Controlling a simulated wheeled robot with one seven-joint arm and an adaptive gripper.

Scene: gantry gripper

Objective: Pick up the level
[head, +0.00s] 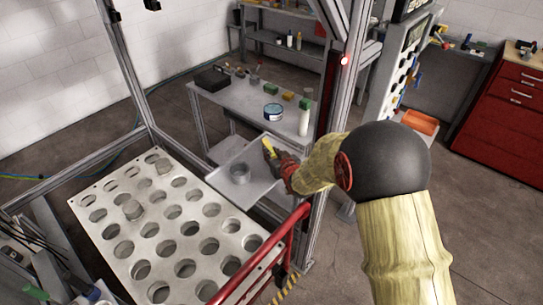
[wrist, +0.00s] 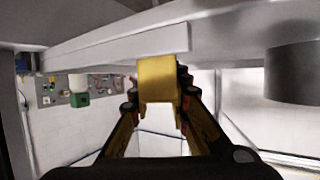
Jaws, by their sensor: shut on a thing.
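The level is a small yellow piece (head: 268,146), seen at the tip of my gripper (head: 276,155) in the head view. In the wrist view the yellow level (wrist: 158,78) sits between the two fingers of my gripper (wrist: 160,96), which are shut on it. My gripper is just above the right part of a small metal tray (head: 222,184). The fingers and wrist hide part of the level, and I cannot tell whether it touches the tray.
A grey metal cylinder (head: 240,172) stands on the tray, left of my gripper. A perforated metal plate (head: 165,235) lies at the front left. Behind is a workbench (head: 236,105) with a blue tin (head: 272,112) and a white bottle (head: 304,118). A red rail (head: 262,256) runs nearby.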

